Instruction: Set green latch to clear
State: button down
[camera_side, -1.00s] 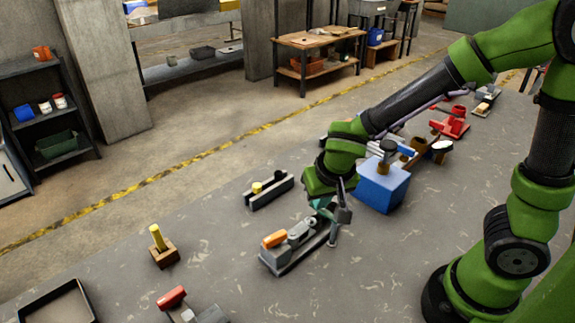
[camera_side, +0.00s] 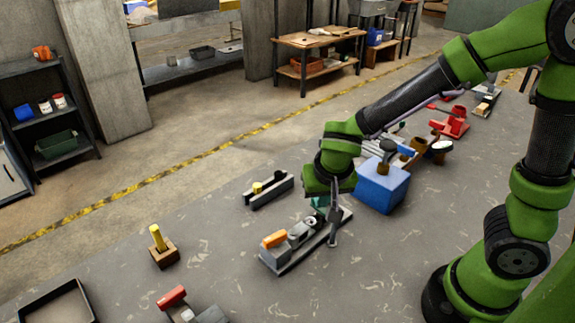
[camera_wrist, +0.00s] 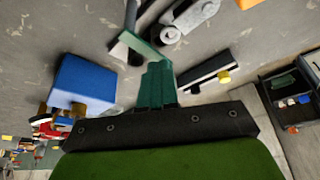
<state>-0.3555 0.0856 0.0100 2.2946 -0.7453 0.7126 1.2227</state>
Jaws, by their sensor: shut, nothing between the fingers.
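A latch fixture (camera_side: 300,243) stands on the grey table, with an orange handle and grey metal parts on a long base. It also shows at the top of the wrist view (camera_wrist: 190,14). A pale green plate (camera_wrist: 146,47), which looks like the green latch, lies just beyond my fingertips in the wrist view, beside a grey bar (camera_wrist: 131,14). My gripper (camera_wrist: 158,66) is shut and empty, pointing at the fixture's far end. In the side view my gripper (camera_side: 322,207) is low over that end and partly hides the latch. I cannot tell whether it touches the latch.
A blue box (camera_side: 382,187) stands close to the right of my gripper. A black rail with a yellow knob (camera_side: 268,191) lies to the left. A wooden block with a yellow peg (camera_side: 163,251) and a tray (camera_side: 55,304) are farther left.

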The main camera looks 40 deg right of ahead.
jog(key=m, duration=0.2)
jog(key=d+m+g+h, duration=0.1)
jog(key=shift+w+m, duration=0.15)
jog(key=shift+m, duration=0.25)
jog(key=m, duration=0.1)
jog(key=d+m, duration=0.1)
jog(key=shift+m+g+h, duration=0.3)
jog(key=shift+m+g, duration=0.1)
jog(key=m, duration=0.2)
jog(key=d+m+g, duration=0.1)
jog(key=m, duration=0.1)
jog(key=s+m+g, duration=0.1)
jog(key=m, duration=0.1)
jog(key=shift+d, duration=0.25)
jog(key=shift+s+a, duration=0.4)
jog(key=shift+a, duration=0.35)
